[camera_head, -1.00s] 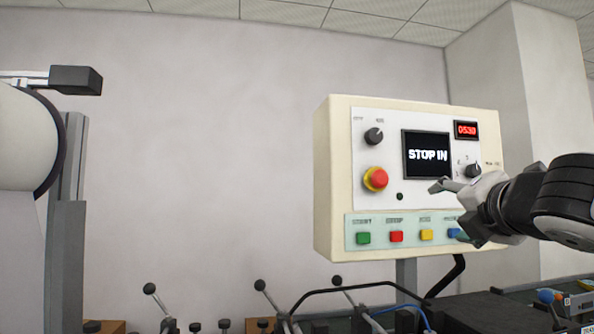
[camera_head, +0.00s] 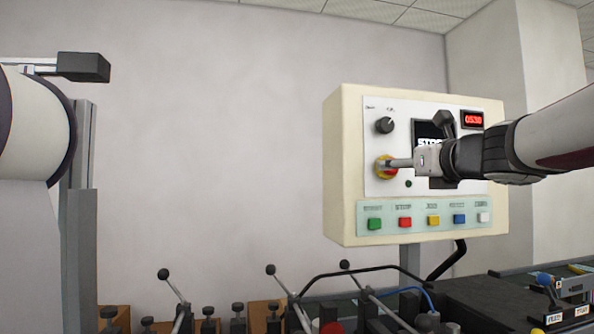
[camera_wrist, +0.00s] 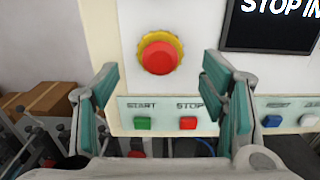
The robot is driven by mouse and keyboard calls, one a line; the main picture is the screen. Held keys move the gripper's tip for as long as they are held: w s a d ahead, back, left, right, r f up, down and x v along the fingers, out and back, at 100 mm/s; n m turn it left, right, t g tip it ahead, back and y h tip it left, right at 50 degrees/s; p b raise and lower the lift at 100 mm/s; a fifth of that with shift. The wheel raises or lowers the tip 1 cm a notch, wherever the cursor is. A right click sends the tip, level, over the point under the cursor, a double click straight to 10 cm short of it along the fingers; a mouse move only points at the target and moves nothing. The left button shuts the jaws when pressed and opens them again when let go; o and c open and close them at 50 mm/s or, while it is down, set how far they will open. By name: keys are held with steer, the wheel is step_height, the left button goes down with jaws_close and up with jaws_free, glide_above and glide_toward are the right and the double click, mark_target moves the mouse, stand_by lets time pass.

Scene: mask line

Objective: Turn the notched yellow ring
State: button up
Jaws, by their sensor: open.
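The notched yellow ring (camera_wrist: 140,56) circles a red push button (camera_wrist: 159,57) on the front of the cream control panel. In the wrist view it lies ahead of and above my gripper (camera_wrist: 160,90), between the lines of the two fingers. My gripper is open and empty, with teal pads on both fingers. In the head view my gripper (camera_head: 388,163) reaches in from the right and overlaps the ring (camera_head: 380,173), hiding much of it and the button. I cannot tell whether the fingers touch the ring.
The panel's screen (camera_wrist: 271,22) is right of the ring. Below are several coloured buttons, including green (camera_wrist: 142,123) and red (camera_wrist: 188,123). A black knob (camera_head: 385,125) is above the ring. Levers (camera_head: 175,285) stand below, and wall space left of the panel is clear.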

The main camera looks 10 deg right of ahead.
mark_target(393, 174)
steer(key=shift+w, duration=2.3)
steer(key=c, duration=1.2)
